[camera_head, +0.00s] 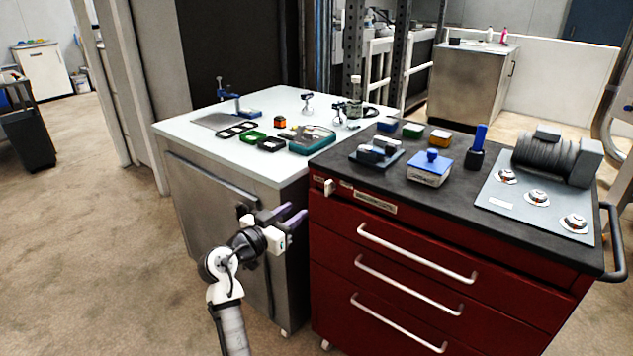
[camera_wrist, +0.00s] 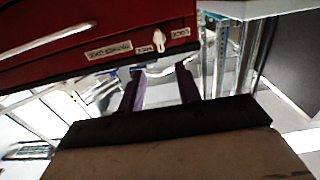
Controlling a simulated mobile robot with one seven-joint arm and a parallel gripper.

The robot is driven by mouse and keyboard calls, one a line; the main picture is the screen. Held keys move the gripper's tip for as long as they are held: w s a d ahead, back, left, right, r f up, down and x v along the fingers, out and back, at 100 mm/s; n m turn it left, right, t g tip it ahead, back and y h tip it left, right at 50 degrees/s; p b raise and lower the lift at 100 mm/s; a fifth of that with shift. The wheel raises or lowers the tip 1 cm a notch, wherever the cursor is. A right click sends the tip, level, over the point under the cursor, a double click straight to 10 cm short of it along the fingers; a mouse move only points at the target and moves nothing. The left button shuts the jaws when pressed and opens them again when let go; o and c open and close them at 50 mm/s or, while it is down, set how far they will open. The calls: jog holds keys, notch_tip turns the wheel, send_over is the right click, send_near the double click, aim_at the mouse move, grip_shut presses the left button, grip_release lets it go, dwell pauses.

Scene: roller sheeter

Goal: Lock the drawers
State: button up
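The red drawer cabinet (camera_head: 345,240) stands at the right of the head view, with a dark top and several drawers with white bar handles, which look closed. A small white lock knob (camera_head: 329,187) sits at the upper left of its front. In the wrist view the knob (camera_wrist: 158,40) sits between two small labels. My gripper (camera_head: 287,214) is in front of the metal cabinet, left of the knob and apart from it. Its purple fingers, also in the wrist view (camera_wrist: 160,88), are spread with nothing between them.
A white-topped metal cabinet (camera_head: 178,130) stands against the red cabinet's left side, holding trays and small tools. The red cabinet's top carries blocks and a roller machine (camera_head: 552,155). A side handle (camera_head: 612,240) sticks out at its right. Floor at the left (camera_head: 95,250) is clear.

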aim_at(326, 189)
jog(key=p+x, duration=0.3)
jog(key=x, duration=1)
jog(key=shift+d, duration=0.15)
jog(key=c, duration=0.7)
